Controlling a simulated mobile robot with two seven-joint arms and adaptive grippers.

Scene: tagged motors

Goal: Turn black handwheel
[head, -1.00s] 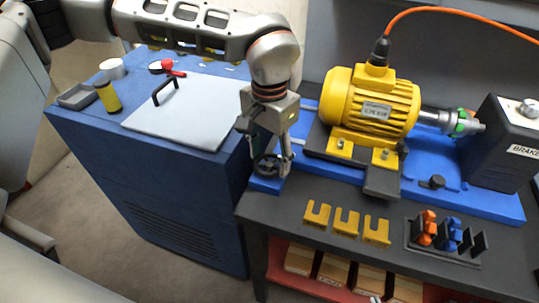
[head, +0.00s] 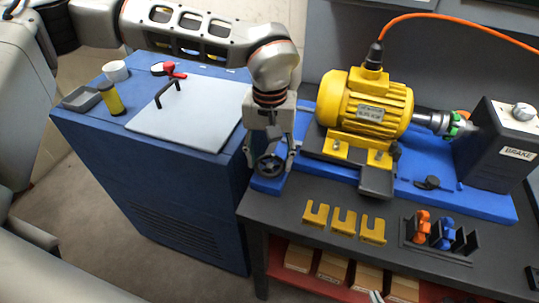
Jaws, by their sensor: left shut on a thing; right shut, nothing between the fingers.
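The black handwheel (head: 267,168) sits at the left end of the blue base plate, at the near left corner of the dark table. My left gripper (head: 270,157) reaches down over it from above, with one finger on each side of the wheel. It is shut on the handwheel. The far part of the wheel is partly hidden by the gripper. A small grey tip of my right gripper (head: 375,297) shows at the bottom edge; it is shut and apart from the wheel.
The yellow motor (head: 365,100) stands right of the wheel, with the brake box (head: 502,145) beyond. Yellow U-shaped shims (head: 343,221) and a dark rack (head: 437,237) lie in front. A blue cabinet (head: 190,185) with a pale panel stands close on the left.

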